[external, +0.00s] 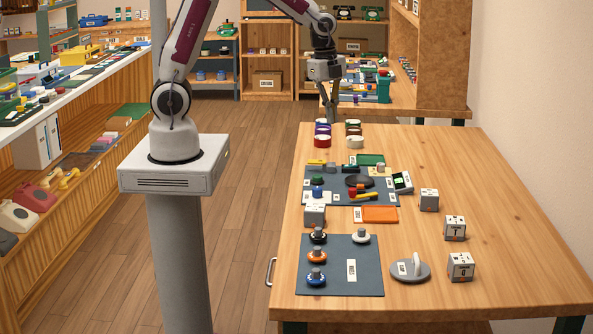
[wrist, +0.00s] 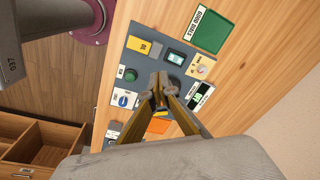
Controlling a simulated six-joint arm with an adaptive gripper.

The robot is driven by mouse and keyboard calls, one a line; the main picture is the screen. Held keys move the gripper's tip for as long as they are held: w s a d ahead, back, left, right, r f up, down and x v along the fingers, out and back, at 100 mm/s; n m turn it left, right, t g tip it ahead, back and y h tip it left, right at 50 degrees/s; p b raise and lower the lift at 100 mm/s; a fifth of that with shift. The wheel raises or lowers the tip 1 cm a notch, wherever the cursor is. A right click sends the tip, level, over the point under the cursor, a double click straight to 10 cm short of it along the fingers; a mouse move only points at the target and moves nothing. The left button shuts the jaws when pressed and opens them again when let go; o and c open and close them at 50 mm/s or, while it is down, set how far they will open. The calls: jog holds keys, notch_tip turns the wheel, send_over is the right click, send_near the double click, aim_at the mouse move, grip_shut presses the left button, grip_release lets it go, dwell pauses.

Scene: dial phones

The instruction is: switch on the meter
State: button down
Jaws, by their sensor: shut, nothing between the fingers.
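A meter-like white and black device (external: 402,182) with a green display lies at the right edge of a dark grey panel (external: 337,198). It also shows in the wrist view (wrist: 201,96), right of my fingers; its label is too small to read. Another small unit with a pale screen (wrist: 176,57) sits on the panel; I cannot tell which of the two is the meter. My gripper (external: 331,120) is shut and empty, raised above the far part of the table. In the wrist view my gripper (wrist: 158,76) covers part of the panel's middle, including part of a dark round piece.
The panel carries a green button (wrist: 130,74), a blue knob (wrist: 123,99), a yellow block (wrist: 140,46) and a beige knob block (wrist: 201,66). A green tray (wrist: 208,30) and an orange tray (external: 376,214) lie beside it.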

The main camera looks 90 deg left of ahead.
aim_at(354, 164)
jog(key=shift+w+a+r+m+t, duration=0.1)
jog(key=shift+w+r+m+t, duration=0.1)
jog(key=shift+w+m, duration=0.7)
jog(key=shift+w+a+r+m+t, duration=0.2)
jog(key=shift+w+m, duration=0.15)
jog(key=shift+m, duration=1.1)
jog(key=shift+w+a+r+m+t, duration=0.1)
jog(key=shift+w+r+m, duration=0.1)
jog(key=shift+w+m, duration=0.7)
jog(key=shift+s+m, duration=0.25)
jog(key=shift+f, duration=0.1)
jog(key=shift+w+f, duration=0.45)
jog(key=shift+f, duration=1.8)
jog(key=shift+w+f, duration=0.4)
jog(key=shift+f, duration=1.85)
jog(key=shift+w+f, duration=0.45)
jog(key=shift+f, duration=1.8)
